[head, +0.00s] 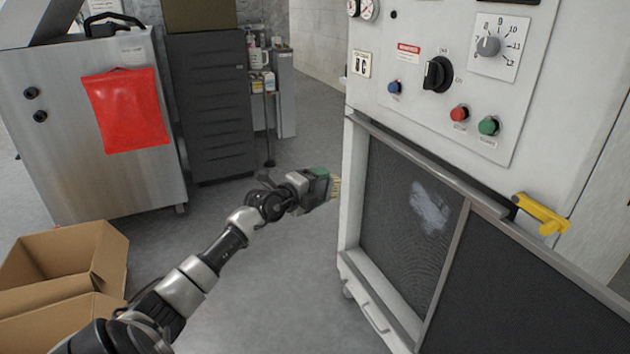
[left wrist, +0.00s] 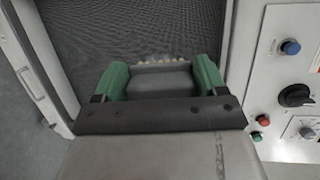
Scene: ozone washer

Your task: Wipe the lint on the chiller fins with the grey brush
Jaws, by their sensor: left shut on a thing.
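The chiller fins (head: 385,245) are a dark, finely lined panel in the open front of the white machine. A pale patch of lint (head: 430,207) lies on their upper right part. My left gripper (head: 322,186), with green fingers, is shut on the grey brush (left wrist: 158,82). The pale bristles (head: 336,187) point right, toward the machine, just left of its frame. In the left wrist view the brush lies between the green fingers, with the fins (left wrist: 130,30) beyond it. My right gripper is not in view.
The white machine (head: 385,75) carries knobs and coloured buttons above the fins. A dark sliding panel (head: 530,300) covers the right side, below a yellow latch (head: 541,213). Cardboard boxes (head: 90,255) stand at lower left. A steel cabinet (head: 60,150) stands behind. Floor between is clear.

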